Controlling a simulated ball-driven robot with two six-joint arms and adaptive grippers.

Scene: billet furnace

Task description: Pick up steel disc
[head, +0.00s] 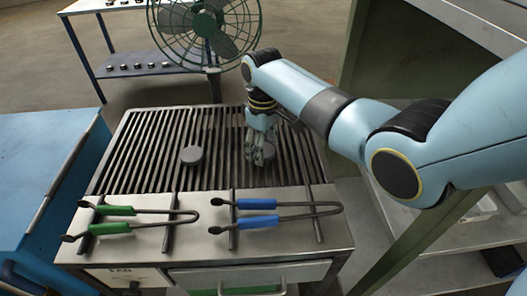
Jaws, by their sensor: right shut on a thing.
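A dark grey steel disc (192,155) lies flat on the slatted grate (140,160), left of my right gripper. My right gripper (261,158) points down over the right part of the grate. It is shut on a second dark steel disc (268,151), which is mostly hidden by the fingers. I cannot tell whether that disc touches the slats. My left gripper is not in view.
Green-handled tongs (150,211) and blue-handled tongs (285,212) lie on the front ledge. A green fan (207,25) stands behind the grate. A blue cabinet (50,160) is at left, shelving (440,60) at right. A rear table (150,50) holds small parts.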

